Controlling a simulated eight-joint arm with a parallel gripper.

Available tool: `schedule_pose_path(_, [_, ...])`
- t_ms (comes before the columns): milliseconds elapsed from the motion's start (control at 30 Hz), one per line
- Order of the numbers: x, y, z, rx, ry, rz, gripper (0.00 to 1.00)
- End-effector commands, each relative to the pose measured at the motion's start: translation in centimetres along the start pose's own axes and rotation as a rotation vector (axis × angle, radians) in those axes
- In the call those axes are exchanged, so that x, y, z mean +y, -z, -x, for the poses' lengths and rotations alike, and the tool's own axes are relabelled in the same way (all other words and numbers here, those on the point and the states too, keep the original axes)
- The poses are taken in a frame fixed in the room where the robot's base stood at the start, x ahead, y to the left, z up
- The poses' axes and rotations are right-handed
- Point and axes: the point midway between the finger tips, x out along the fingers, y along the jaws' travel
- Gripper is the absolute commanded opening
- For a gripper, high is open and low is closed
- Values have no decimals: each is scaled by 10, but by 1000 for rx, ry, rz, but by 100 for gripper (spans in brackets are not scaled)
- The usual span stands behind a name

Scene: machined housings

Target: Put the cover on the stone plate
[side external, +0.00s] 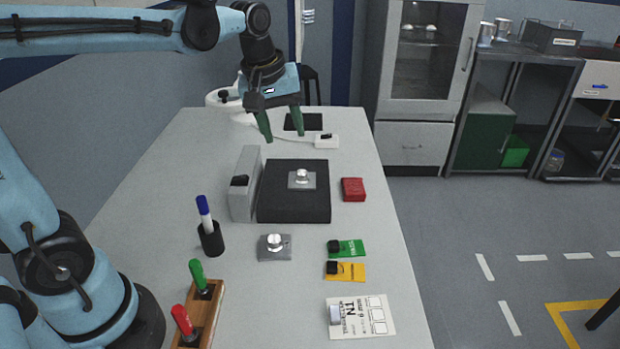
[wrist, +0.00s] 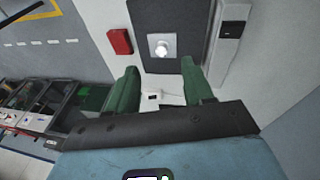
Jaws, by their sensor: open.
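The stone plate (side external: 295,208) is a dark, thick square slab in the middle of the table; it also shows in the wrist view (wrist: 190,18). A grey square cover with a round silver knob (side external: 302,180) lies on it, towards its far side; it also shows in the wrist view (wrist: 162,47). A similar grey knobbed cover (side external: 274,247) lies on the table in front of the slab. The frames do not show which cover is meant. My gripper (side external: 283,133) has green fingers, open and empty, above the table beyond the slab; they also show in the wrist view (wrist: 160,72).
A tall grey block (side external: 245,184) stands close along the slab's left side. A red box (side external: 353,189) lies to its right. A pen cup (side external: 211,240), a wooden marker holder (side external: 205,314), green and yellow tags and a printed card (side external: 361,316) are nearer. A white box (side external: 326,141) lies beyond.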

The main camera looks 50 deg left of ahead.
Motion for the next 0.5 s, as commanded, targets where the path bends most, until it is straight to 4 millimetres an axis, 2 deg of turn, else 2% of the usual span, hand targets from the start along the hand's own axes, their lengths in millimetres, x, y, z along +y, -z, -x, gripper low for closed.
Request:
schedule_pose_path(33, [-8, -12, 2, 23, -26, -84, 51])
schedule_pose_path(300, [-42, -61, -6, 177, -132, -543, 51])
schedule_pose_path(500, [-60, -85, -20, 278, -165, -781, 51])
